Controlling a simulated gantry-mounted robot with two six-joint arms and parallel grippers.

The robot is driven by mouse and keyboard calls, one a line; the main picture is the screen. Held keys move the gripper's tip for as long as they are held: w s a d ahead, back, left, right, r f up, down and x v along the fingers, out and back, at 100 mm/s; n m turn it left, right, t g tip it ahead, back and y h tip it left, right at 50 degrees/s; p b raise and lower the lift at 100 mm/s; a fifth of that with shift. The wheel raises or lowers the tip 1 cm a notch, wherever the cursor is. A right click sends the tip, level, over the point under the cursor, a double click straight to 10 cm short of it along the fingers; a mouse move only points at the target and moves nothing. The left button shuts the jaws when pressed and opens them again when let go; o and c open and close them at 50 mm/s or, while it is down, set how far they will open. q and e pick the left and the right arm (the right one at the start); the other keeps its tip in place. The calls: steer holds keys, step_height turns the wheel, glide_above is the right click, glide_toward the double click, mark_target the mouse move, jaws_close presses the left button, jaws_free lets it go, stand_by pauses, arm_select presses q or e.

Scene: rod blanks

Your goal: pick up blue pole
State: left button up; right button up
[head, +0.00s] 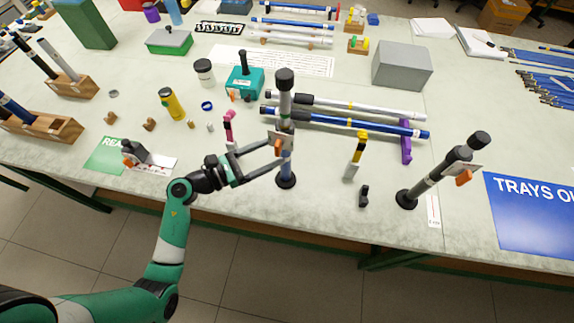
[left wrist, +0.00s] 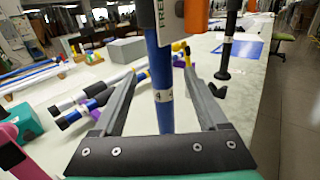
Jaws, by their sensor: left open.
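A blue pole (head: 286,168) stands upright on a round black foot, with a grey and black upper part, a white tag and an orange piece. My left gripper (head: 278,149) is open, with its fingers reaching around the blue lower part. In the left wrist view the blue pole (left wrist: 160,92) stands between the two spread fingers of the left gripper (left wrist: 159,78); whether either finger touches it I cannot tell. Another blue pole (head: 345,121) lies across purple supports behind, beside a silver pole (head: 350,106). My right gripper is not in view.
A second upright pole (head: 431,184) stands to the right. A yellow-handled tool (head: 358,152) and a small black item (head: 364,195) lie between. A pink tool (head: 229,127) is just behind my gripper. A grey box (head: 402,65) stands further back. The table's front edge is close.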

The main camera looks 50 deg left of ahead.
arm_select(q)
steer(key=b+x, duration=0.1)
steer(key=x, duration=0.7)
steer(key=shift+f, duration=0.3)
steer(key=shift+s, duration=0.1)
steer(key=shift+c, duration=0.3)
jaws_close()
stand_by(0.6)
